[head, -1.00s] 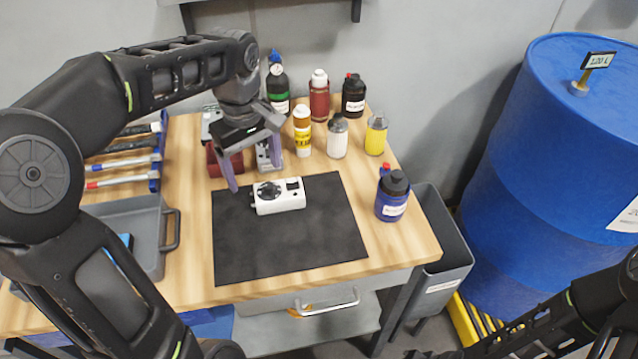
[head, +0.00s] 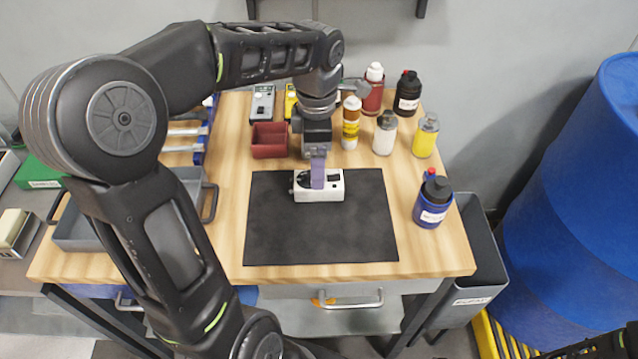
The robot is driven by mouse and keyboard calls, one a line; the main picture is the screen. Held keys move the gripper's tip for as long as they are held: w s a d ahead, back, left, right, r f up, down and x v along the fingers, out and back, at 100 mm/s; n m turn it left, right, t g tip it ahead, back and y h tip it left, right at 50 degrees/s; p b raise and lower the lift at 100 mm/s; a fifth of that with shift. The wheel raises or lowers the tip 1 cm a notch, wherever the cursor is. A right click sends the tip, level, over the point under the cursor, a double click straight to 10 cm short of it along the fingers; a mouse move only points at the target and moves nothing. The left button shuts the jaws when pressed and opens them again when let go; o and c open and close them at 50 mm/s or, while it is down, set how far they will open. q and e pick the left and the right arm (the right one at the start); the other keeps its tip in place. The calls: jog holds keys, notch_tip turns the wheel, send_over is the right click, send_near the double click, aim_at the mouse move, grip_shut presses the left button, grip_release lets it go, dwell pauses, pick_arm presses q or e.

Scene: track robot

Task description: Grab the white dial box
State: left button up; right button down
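The white dial box (head: 335,190) lies on the black mat (head: 320,235), near the mat's back edge. A black dial shows on its top, partly hidden by my gripper. My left gripper (head: 318,184) points down over the middle of the box, with a purple finger overlapping its top. I see it edge-on, with one finger in front of the other, so its opening is hidden. I cannot tell whether it touches the box. My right gripper is out of view; only a bit of that arm shows at the lower right.
A small red bin (head: 268,141) stands behind the mat. Several bottles stand at the back right, and a blue bottle (head: 433,203) right of the mat. A grey tray (head: 80,232) is at the left. A blue barrel (head: 570,190) stands beyond the bench. The mat's front is clear.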

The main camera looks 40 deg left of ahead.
pick_arm(q)
jog(key=shift+f, duration=0.6)
jog(key=shift+w+d+f+p, duration=0.1)
jog(key=shift+f+p, duration=0.1)
jog(key=shift+f, duration=1.15)
jog(key=shift+d+f+p, duration=0.1)
jog(key=shift+f+p, duration=0.05)
jog(key=shift+f, duration=1.15)
jog(key=shift+c, duration=0.2)
jog(key=c, duration=1.7)
